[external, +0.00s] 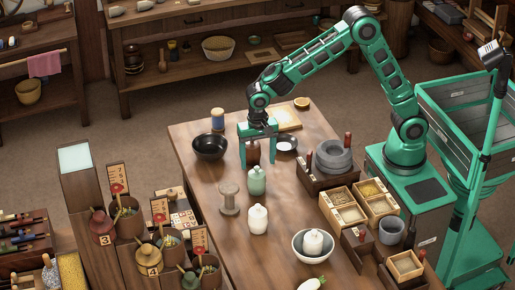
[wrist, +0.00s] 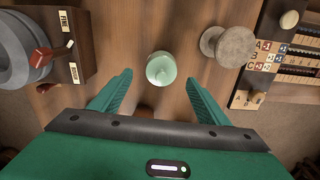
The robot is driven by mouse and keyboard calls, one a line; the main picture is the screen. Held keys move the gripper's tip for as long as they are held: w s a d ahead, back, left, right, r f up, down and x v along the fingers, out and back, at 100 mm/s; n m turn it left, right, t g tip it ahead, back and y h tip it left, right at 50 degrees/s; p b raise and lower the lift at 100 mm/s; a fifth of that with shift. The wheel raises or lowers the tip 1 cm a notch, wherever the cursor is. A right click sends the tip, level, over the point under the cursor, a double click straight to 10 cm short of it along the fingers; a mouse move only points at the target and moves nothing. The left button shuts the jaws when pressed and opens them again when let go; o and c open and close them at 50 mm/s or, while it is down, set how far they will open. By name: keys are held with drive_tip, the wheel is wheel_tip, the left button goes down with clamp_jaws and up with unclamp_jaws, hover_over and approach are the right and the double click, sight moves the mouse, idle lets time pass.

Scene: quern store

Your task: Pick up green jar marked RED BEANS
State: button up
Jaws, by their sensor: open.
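A pale green lidded jar (external: 257,182) stands upright on the wooden table; no marking on it is readable. In the wrist view the green jar (wrist: 161,70) appears from above, centred ahead of the fingertips and apart from both. My gripper (external: 258,164) points down over the table, just behind the green jar in the external view. Its two fingers are spread wide and hold nothing. In the wrist view my gripper (wrist: 159,82) shows its fingers on either side. A dark brown jar (external: 253,153) shows between the fingers in the external view; most of it is hidden in the wrist view.
A wooden spool (external: 229,198) stands left of the green jar. White jars (external: 258,220) stand nearer the front, one in a bowl (external: 297,245). A black bowl (external: 210,146) lies left of my gripper. A stone quern (external: 333,157) and wooden boxes (external: 344,207) line the right side.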

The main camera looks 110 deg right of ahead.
sight(256, 173)
drive_tip(key=f, duration=0.9)
drive_tip(key=shift+w+d+f, duration=0.15)
drive_tip(key=shift+w+f, duration=0.05)
drive_tip(key=shift+f, duration=0.05)
drive_tip(key=c, duration=1.3)
drive_tip(key=shift+r, duration=0.15)
